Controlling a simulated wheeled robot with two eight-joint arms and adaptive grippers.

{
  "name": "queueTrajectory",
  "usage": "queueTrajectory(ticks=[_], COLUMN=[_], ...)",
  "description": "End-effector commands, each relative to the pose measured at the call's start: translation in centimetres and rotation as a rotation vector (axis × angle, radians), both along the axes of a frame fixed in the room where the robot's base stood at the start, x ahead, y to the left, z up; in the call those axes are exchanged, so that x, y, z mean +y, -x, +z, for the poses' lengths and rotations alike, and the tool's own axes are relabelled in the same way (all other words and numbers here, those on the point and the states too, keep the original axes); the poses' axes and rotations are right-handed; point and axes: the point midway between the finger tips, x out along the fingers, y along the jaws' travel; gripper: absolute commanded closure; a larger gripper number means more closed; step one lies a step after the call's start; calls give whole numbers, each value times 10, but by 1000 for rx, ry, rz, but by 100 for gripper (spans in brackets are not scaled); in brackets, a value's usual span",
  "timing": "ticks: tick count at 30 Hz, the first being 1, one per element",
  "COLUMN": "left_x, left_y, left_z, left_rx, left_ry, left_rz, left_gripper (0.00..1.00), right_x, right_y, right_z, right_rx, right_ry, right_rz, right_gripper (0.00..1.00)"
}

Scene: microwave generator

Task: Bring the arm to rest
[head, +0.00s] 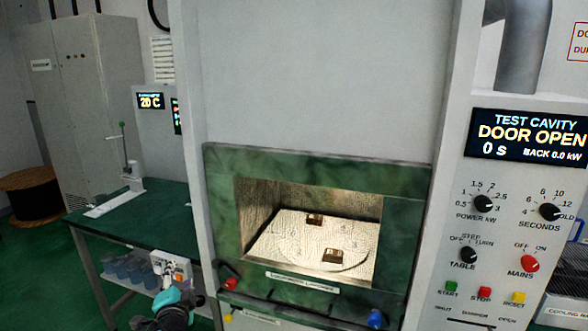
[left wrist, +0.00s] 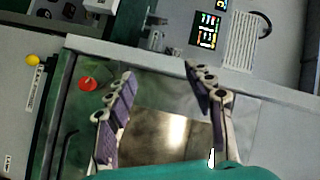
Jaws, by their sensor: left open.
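My left gripper (head: 172,284) shows small at the bottom left of the head view, in front of the green bench. In the left wrist view my left gripper (left wrist: 160,72) has its two purple-padded fingers spread wide, with nothing between them. My teal wrist part fills the lower edge there. My right gripper is not in view. The test cavity (head: 222,215) stands open, and two small brown blocks, one farther back (head: 314,219) and one nearer (head: 332,256), lie on its pale lit floor.
The green bench (head: 160,213) stands left of the cavity, with blue containers (head: 130,268) below it. The control panel display (head: 530,137) reads DOOR OPEN, 0 s. A red knob (left wrist: 88,84) shows beside my fingers.

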Motion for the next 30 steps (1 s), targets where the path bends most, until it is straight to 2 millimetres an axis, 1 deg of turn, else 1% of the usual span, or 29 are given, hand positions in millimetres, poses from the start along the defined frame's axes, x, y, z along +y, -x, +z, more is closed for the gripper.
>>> queueTrajectory(ticks=[1, 2, 3, 5, 6, 8, 9, 11, 12, 15, 18, 21, 30], left_x=[-4, -7, -11, -19, -27, -40, -50, -66, -76, -97, -111, -117, -118], left_y=[22, 34, 51, 79, 98, 128, 148, 176, 194, 229, 252, 261, 262], left_z=[-2, -6, -13, -25, -34, -49, -60, -75, -84, -102, -113, -117, -118], left_rx=[32, 54, 86, 139, 178, 241, 284, 349, 390, 478, 536, 563, 566], left_ry=[105, 175, 265, 401, 490, 618, 698, 805, 867, 988, 1059, 1089, 1093], left_rz=[35, 59, 89, 135, 164, 207, 233, 271, 292, 335, 360, 372, 373], left_gripper=[47, 47, 47, 47, 47, 47, 47, 47, 47, 47, 47, 47, 47], right_x=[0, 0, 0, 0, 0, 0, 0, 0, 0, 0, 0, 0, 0], right_y=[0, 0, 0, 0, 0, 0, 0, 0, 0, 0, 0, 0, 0], right_z=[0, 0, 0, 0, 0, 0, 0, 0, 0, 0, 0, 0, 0], right_rx=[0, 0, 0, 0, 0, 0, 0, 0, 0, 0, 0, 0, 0], right_ry=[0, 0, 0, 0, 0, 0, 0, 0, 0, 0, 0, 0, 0], right_rz=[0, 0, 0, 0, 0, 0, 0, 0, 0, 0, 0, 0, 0], right_gripper=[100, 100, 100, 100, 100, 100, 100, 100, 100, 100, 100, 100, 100])
